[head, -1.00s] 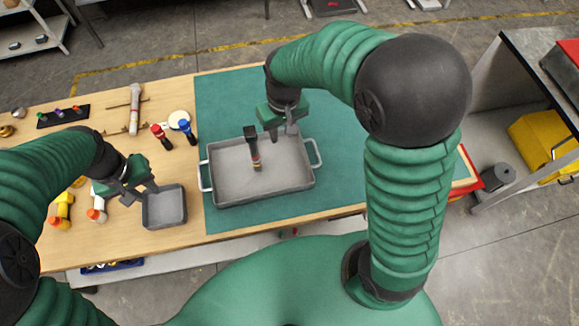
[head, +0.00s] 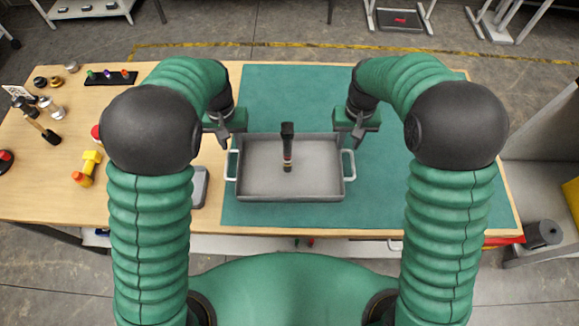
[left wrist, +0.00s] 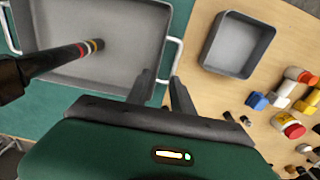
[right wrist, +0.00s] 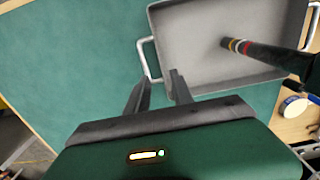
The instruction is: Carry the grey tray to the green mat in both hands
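The grey tray (head: 262,188) is a shallow rectangular pan with two light side handles, resting on the green mat (head: 400,205) near its left part. A dark rod with red, white and yellow bands (head: 287,150) stands in the tray, seemingly upright. My left gripper (head: 222,140) is open and empty by the left handle (head: 231,165); in the left wrist view its fingers (left wrist: 163,90) point at that handle (left wrist: 172,60), apart from it. My right gripper (head: 359,138) is open and empty by the right handle (head: 349,165); the right wrist view shows its fingers (right wrist: 158,85) short of that handle (right wrist: 148,60).
A small grey bin (left wrist: 238,43) stands on the wooden table left of the mat, mostly behind my left arm in the head view. A yellow object (head: 88,165), a hammer (head: 40,122) and a dark strip with coloured pieces (head: 110,77) lie further left. The mat right of the tray is clear.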

